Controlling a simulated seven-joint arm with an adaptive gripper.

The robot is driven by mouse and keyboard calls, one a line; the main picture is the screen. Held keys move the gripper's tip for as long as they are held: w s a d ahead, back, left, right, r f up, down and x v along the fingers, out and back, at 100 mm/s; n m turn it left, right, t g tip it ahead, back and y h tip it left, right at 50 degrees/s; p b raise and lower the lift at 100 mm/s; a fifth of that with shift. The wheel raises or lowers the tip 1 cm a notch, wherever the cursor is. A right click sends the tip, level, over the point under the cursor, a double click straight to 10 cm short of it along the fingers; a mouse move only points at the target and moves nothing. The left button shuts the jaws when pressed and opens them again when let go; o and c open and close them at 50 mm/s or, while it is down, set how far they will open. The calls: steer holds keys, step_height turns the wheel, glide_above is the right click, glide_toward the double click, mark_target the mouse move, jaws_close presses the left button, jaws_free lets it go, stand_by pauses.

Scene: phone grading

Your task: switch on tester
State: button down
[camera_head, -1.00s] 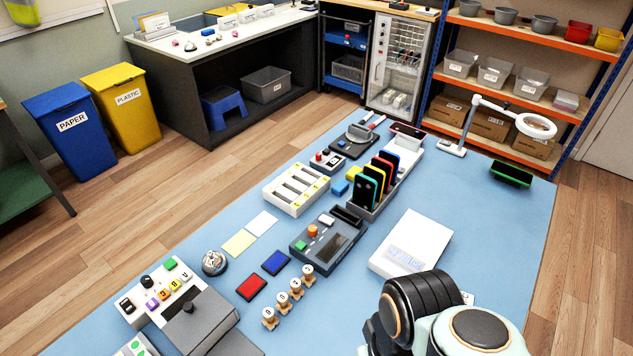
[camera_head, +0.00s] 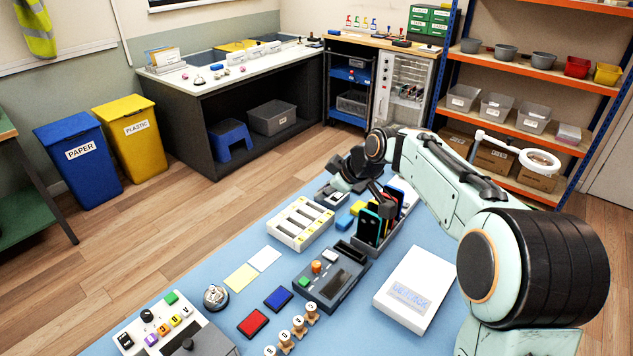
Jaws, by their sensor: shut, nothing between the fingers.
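Several devices lie on the blue mat, and I cannot tell for sure which is the tester. A dark grey device (camera_head: 332,281) with an orange knob, a green button and a dark window lies mid-mat. A white panel (camera_head: 160,330) with coloured buttons and a dark knob is at lower left. My gripper (camera_head: 372,190) is shut and empty, low over the far part of the mat near the phone rack; its fingertips are hard to make out.
Upright phones (camera_head: 372,222) stand in a grey rack close to my gripper. A white slotted tray (camera_head: 300,223), a white box with a display (camera_head: 414,288), a bell (camera_head: 215,297) and red (camera_head: 252,323) and blue (camera_head: 278,299) pads lie around the mat.

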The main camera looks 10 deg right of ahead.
steer(key=w+d+f+m+g, duration=0.1)
steer(key=w+d+f+m, duration=0.1)
steer(key=d+f, duration=0.6)
step_height(320, 180, down, 4)
steer(key=shift+d+f+m+y, duration=0.25)
steer(key=shift+m+y, duration=0.15)
steer(key=shift+m, duration=0.1)
steer(key=shift+a+f, duration=0.1)
glide_above(331, 255)
steer(key=f, duration=0.5)
steer(key=s+f, duration=0.1)
steer(key=f, duration=0.2)
steer(key=shift+d+f, duration=0.15)
steer(key=shift+d, duration=0.25)
steer(key=shift+s+d+f, duration=0.1)
steer(key=shift+f, duration=0.5)
steer(key=shift+s+d+f, duration=0.1)
steer(key=shift+f, duration=1.05)
steer(key=shift+d, duration=0.1)
